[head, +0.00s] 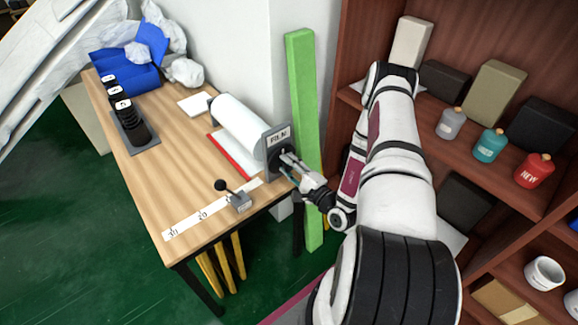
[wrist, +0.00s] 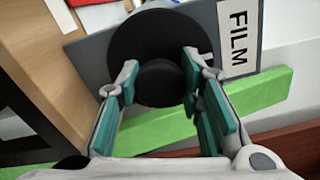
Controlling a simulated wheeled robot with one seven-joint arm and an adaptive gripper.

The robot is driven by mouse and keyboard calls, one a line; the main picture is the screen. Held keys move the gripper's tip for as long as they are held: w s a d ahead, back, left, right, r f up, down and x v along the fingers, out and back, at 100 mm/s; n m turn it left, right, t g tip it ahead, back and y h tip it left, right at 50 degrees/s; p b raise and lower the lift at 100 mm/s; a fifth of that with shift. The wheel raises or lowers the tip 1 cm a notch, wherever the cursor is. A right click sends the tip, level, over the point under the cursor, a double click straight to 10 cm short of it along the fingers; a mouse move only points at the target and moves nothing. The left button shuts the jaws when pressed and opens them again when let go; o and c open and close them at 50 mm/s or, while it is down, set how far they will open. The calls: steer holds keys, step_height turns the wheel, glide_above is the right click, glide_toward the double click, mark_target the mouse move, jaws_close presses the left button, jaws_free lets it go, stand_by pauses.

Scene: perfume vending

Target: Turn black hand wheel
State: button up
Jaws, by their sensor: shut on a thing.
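The black hand wheel (wrist: 150,35) is a round disc with a smaller round knob (wrist: 162,84) at its centre. It is mounted on a grey end plate beside a white label reading FILM (wrist: 238,38). The fingertips lie close to the wheel's face.
A white film roll (head: 240,124) lies behind the plate on the wooden table (head: 175,140). A small lever with a black ball (head: 221,186) stands near the front edge. A green post (head: 302,100) rises close beside my gripper. A shelf (head: 480,165) with bottles and boxes is right.

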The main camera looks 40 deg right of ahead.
stand_by(0.4)
steer(key=o, duration=1.2)
steer(key=shift+c, duration=0.2)
steer(key=s, duration=1.2)
steer(key=shift+d, duration=0.15)
